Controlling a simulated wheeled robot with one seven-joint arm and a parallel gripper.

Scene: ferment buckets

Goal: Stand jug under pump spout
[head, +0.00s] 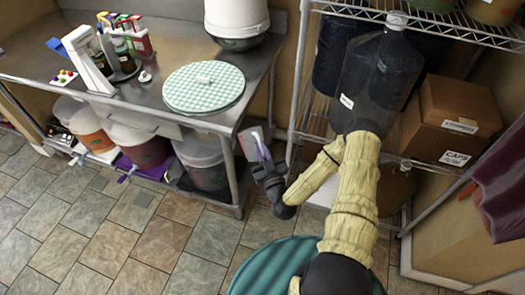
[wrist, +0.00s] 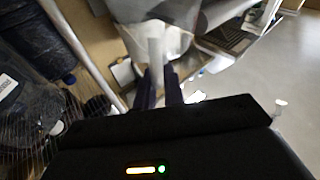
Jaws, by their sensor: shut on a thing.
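My gripper (head: 263,153) is beside the right end of the metal table, near its corner leg. Its two dark purple fingers, also in the wrist view (wrist: 161,88), are shut on the pale handle of a whitish, see-through jug (wrist: 185,12). The jug's upper part runs out of the top of the wrist view. In the head view only a small pale part of the jug (head: 250,137) shows beyond the fingers, so its tilt is hard to tell. I cannot make out a pump spout for certain in either view.
At right, a wire rack holds a large dark carboy (head: 372,85) and cardboard boxes (head: 450,118). Tiled floor lies open at left.

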